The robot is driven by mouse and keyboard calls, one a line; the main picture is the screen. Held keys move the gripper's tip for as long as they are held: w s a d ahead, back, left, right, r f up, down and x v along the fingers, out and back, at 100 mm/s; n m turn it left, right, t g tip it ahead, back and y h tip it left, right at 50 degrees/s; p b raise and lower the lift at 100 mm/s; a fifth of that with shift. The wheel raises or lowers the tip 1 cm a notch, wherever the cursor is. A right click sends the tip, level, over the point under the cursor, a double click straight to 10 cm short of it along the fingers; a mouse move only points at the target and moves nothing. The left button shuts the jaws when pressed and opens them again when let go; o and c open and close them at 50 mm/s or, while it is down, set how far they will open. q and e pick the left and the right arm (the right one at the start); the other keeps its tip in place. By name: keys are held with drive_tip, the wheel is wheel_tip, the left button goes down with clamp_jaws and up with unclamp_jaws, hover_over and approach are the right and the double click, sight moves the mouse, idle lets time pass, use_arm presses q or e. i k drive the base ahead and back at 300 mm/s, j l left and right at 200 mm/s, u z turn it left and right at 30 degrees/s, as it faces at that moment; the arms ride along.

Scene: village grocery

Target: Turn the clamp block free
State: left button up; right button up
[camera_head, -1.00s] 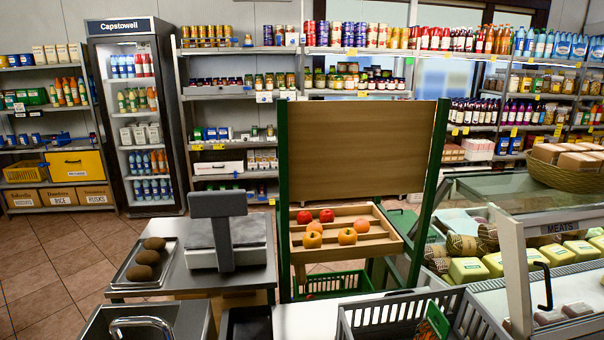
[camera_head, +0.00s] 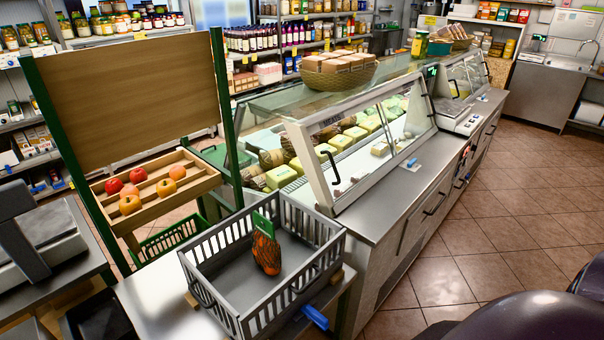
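I cannot say for sure which part is the clamp block. A small tan block (camera_head: 191,300) shows at the left foot of the grey slatted crate (camera_head: 222,243). Another tan block (camera_head: 337,276) shows at the crate's right side. A blue handle-like piece (camera_head: 315,318) sticks out near the crate's front right corner, at the metal table's edge. Neither of my grippers is in view.
The glass meat counter (camera_head: 352,205) stands right of the crate, with a wicker basket (camera_head: 338,80) on top. A wooden fruit rack (camera_head: 165,204) and green basket (camera_head: 150,248) stand left. A scale (camera_head: 50,240) is at far left. Tiled floor (camera_head: 490,245) is open at right.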

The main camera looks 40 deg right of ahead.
sight(311, 313)
drive_tip(key=k+z, duration=0.2)
drive_tip(key=z, duration=1)
